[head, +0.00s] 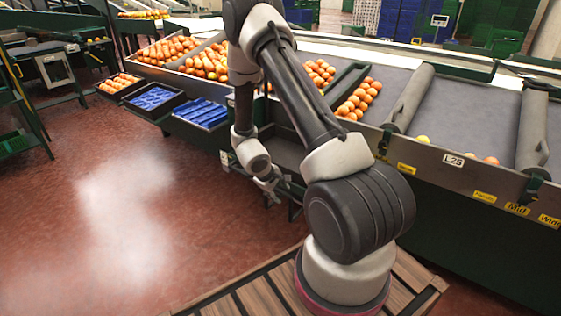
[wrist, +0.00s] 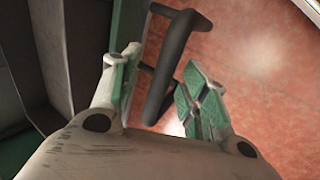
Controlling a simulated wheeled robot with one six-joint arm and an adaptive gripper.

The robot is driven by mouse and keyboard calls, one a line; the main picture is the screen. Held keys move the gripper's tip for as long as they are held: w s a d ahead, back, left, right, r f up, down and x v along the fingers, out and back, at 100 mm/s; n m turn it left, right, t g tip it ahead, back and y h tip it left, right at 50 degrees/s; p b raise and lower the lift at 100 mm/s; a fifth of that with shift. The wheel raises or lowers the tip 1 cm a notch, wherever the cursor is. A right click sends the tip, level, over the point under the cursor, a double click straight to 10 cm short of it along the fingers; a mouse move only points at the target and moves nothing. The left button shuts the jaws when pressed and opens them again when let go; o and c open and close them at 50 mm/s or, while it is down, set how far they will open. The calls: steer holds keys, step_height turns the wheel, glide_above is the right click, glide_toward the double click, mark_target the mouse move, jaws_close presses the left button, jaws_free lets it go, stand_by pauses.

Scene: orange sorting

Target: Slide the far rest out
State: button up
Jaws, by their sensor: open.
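My gripper (head: 270,188) hangs low beside the front of the sorting table, and its fingers are open. In the wrist view my gripper (wrist: 160,62) shows two green-padded fingers spread apart. A dark grey bar with a bent end (wrist: 164,80), which looks like part of a pull-out rest, lies between and beyond them. I cannot tell whether either finger touches it. The pictures do not clearly show which rest this is. In the head view the bar is too small or hidden to make out near my gripper.
The sorting table (head: 455,160) runs along the right, with oranges (head: 358,100) in its lanes. Trays with blue contents (head: 202,113) stick out from its front at the left. A red floor (head: 110,200) lies open at the left.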

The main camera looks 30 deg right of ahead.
jaws_close()
steer(key=s+a, duration=0.3)
steer(key=a, duration=0.7)
steer(key=shift+s, duration=0.2)
steer(key=c, duration=0.6)
jaws_free()
steer(key=o, duration=0.8)
steer(key=shift+s, duration=0.1)
step_height(320, 180, up, 7)
stand_by(0.3)
stand_by(0.4)
